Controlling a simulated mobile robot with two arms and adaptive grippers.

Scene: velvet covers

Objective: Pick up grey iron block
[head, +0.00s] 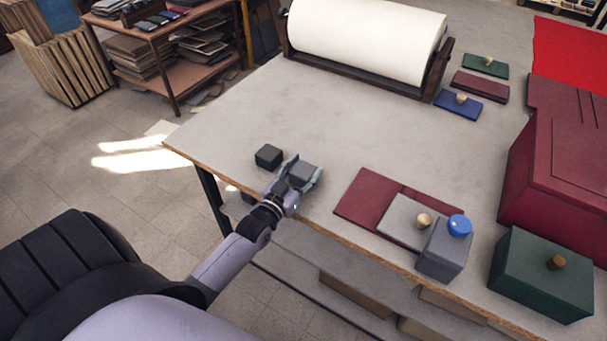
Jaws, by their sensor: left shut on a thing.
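A grey iron block (304,172) is between the fingers of my left gripper (301,175), near the left front edge of the table. My left gripper is shut on it, and the fingers hide part of its sides. I cannot tell whether the block touches the tabletop or is slightly raised. A second, darker block (268,156) sits on the table just left of and behind the gripper, apart from it. My right gripper is not in view.
The worktable (240,115) is clear behind the gripper. A dark red cover (363,197), a grey box with a blue knob (445,250) and a green box (540,275) lie to the right. A big white roll (365,40) stands at the back.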

